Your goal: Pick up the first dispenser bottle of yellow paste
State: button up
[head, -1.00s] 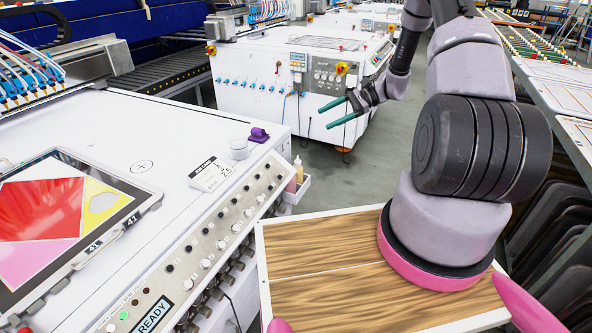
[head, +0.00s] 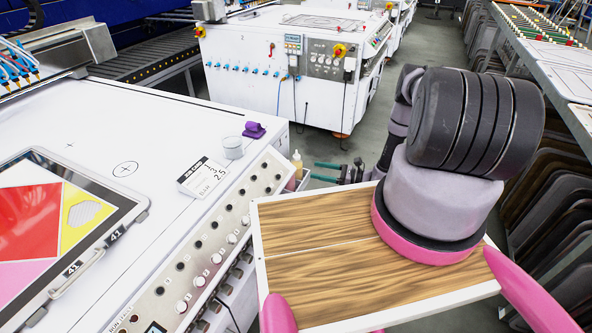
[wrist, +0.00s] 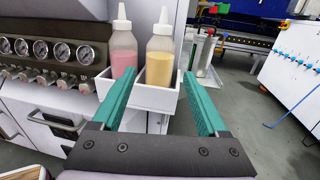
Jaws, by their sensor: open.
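The bottle of yellow paste (wrist: 160,58) stands upright in a small white side tray (wrist: 152,96) in the wrist view, with a white nozzle cap. A bottle of pink paste (wrist: 122,50) stands just left of it in the same tray. My gripper (wrist: 160,88) is open, its green fingers pointing towards the tray, the left one overlapping the pink bottle and the right one passing right of the yellow bottle. Nothing is between the fingers in a grip. In the head view the yellow bottle's top (head: 297,158) shows at the machine's side, with my gripper (head: 325,171) close by on its right.
The white machine (head: 90,120) with its knob panel fills the left. On it are a job card (head: 203,177), a white cup (head: 233,148) and a purple item (head: 254,130). A metal canister (wrist: 203,55) stands beyond the tray.

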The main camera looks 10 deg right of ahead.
aim_at(300, 168)
jog(key=x, duration=0.7)
jog(key=shift+w+a+f, duration=0.2)
jog(key=shift+a+f, duration=0.05)
jog(key=shift+a, duration=0.1)
jog(key=shift+c, duration=0.3)
jog(key=c, duration=0.7)
